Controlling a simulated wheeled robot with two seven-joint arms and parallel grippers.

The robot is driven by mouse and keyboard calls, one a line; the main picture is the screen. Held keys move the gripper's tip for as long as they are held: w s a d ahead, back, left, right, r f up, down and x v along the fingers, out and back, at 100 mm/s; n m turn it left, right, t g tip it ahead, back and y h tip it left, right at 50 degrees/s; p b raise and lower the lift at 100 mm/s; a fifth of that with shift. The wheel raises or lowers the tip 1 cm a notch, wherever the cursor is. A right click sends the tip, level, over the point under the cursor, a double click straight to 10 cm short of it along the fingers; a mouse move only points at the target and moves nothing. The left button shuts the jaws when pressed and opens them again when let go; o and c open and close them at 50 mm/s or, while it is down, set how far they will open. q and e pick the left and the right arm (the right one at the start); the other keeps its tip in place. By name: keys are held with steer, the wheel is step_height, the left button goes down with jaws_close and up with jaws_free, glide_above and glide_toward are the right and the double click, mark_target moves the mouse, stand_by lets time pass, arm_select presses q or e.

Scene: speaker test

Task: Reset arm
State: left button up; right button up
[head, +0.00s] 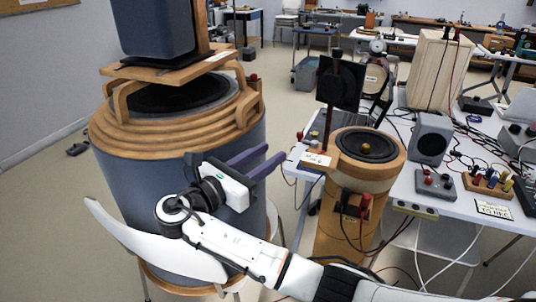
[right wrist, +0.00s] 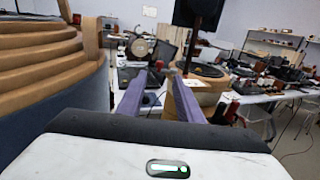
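My right gripper (head: 275,152) reaches from the bottom of the head view, in front of the large blue-grey drum (head: 180,150) with wooden rings. Its two purple fingers are apart with nothing between them. In the right wrist view the fingers (right wrist: 157,76) also show apart and empty, pointing toward the bench. The gripper appears clear of the drum and of the smaller wooden cylinder speaker (head: 393,165) to its right. My left gripper does not show in either view.
A dark box (head: 155,28) stands on the wooden frame above the drum. The white table (head: 450,205) on the right holds a grey speaker (head: 432,138), small electrical boxes and many cables. Cables hang near the wooden cylinder. Open floor (head: 275,95) shows behind, between drum and table.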

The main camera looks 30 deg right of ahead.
step_height(320, 180, down, 17)
steer(key=s+a+t+y, duration=0.1)
steer(key=s+y, duration=0.1)
steer(key=y, duration=0.4)
steer(key=s+a+f+m+y, duration=0.2)
steer(key=s+f+m+y, duration=0.15)
steer(key=f, duration=0.45)
steer(key=s+a+f+m+y, duration=0.25)
steer(key=s+f, duration=0.25)
steer(key=f, duration=0.3)
steer(key=s+a+f+m+y, duration=0.1)
steer(key=s+m+y, duration=0.2)
steer(key=s+m, duration=0.4)
steer(key=s+a+f+m+y, duration=0.2)
steer(key=s+m+y, duration=0.2)
steer(key=s+m, duration=0.3)
steer(key=s, duration=0.3)
steer(key=shift+s+m+t, duration=0.3)
steer(key=shift+s+t, duration=0.05)
steer(key=shift+t, duration=0.05)
steer(key=shift+s+d, duration=0.1)
steer(key=shift+d, duration=0.05)
